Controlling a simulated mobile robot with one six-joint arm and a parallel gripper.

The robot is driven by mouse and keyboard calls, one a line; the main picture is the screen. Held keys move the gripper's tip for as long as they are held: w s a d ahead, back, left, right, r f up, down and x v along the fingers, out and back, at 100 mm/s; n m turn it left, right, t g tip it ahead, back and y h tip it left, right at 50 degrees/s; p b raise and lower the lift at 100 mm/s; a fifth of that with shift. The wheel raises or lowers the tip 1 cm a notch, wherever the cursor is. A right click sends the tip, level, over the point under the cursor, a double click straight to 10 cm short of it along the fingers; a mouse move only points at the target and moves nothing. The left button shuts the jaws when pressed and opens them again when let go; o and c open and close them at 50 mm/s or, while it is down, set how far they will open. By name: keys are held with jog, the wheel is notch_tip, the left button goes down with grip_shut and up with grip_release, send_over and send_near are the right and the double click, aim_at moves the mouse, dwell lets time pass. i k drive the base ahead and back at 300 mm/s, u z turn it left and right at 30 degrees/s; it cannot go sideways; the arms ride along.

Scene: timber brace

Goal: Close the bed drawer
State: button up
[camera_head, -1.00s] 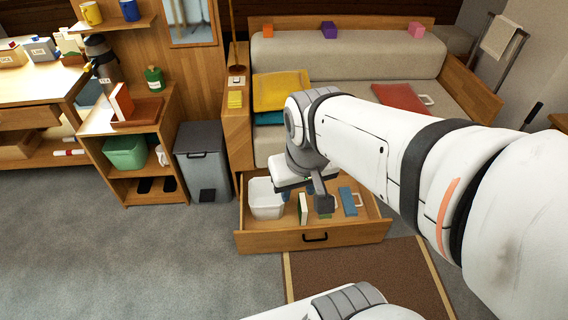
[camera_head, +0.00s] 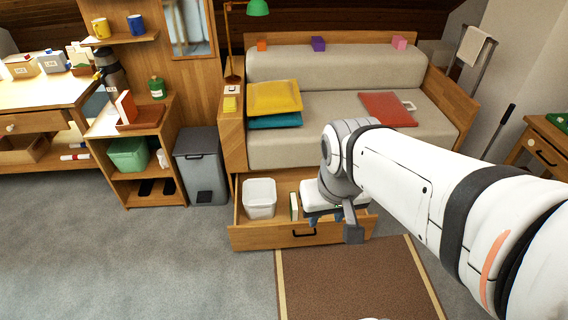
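The wooden bed drawer (camera_head: 268,238) is pulled out from under the bed (camera_head: 338,116). A dark handle (camera_head: 304,233) is on its front. Inside are a white bin (camera_head: 260,198) and a thin green-and-white book (camera_head: 294,206). My arm covers the drawer's right part and whatever lies there. My gripper (camera_head: 340,220) is over the right part of the drawer near its front board, pointing down. Its fingers are small and mostly hidden, so I cannot tell whether they are open or touch the drawer.
A brown mat (camera_head: 352,280) lies on the floor in front of the drawer. A grey pedal bin (camera_head: 202,165) and a wooden shelf unit (camera_head: 130,190) stand left of the bed. A small table (camera_head: 545,150) is at the right. The grey floor at front left is clear.

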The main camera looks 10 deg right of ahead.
aim_at(279, 232)
jog(key=z, duration=0.15)
jog(key=i, duration=1)
jog(key=k, duration=1)
jog(key=z, duration=0.35)
jog(key=i, duration=0.75)
jog(key=z, duration=0.1)
